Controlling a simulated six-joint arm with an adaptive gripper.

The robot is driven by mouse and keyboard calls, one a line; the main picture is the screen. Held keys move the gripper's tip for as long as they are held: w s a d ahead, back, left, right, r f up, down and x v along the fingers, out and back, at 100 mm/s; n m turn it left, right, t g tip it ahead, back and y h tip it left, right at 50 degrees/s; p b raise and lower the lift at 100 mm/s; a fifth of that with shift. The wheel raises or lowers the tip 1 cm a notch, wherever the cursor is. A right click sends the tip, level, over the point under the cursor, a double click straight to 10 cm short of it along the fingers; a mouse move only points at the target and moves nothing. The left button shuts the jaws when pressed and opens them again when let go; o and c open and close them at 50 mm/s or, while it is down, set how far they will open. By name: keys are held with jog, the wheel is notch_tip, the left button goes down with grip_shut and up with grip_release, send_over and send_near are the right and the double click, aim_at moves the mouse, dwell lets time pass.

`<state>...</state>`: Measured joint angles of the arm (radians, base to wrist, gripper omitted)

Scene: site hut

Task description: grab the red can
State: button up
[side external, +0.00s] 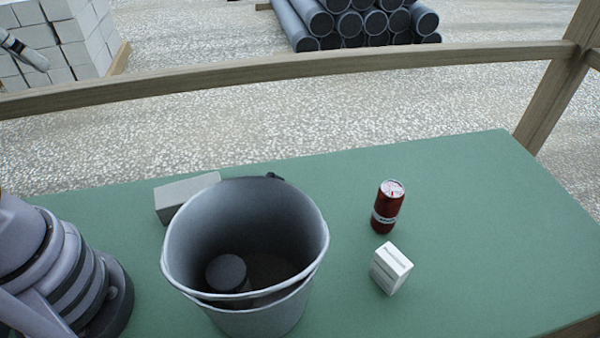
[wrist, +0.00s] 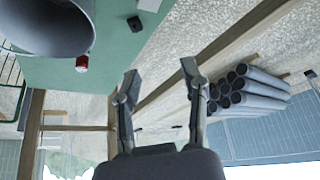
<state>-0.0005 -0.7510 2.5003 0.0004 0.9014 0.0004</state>
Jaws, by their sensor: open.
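The red can (side external: 387,207) stands upright on the green table, right of the bucket in the side view. In the wrist view the can (wrist: 82,64) is small, at the left, close to the bucket's rim. My gripper (wrist: 160,74) shows in the wrist view with its two fingers apart and nothing between them. It is well away from the can, which lies left of the fingers in that picture.
A large grey bucket (side external: 178,250) with a dark round thing inside stands left of the can. A small white box (side external: 390,268) stands just in front of the can. A grey block (side external: 186,195) lies behind the bucket. A wooden rail (side external: 300,66) runs beyond the table; its right side is clear.

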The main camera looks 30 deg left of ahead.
jog(key=o, duration=0.7)
jog(key=shift+o, duration=0.2)
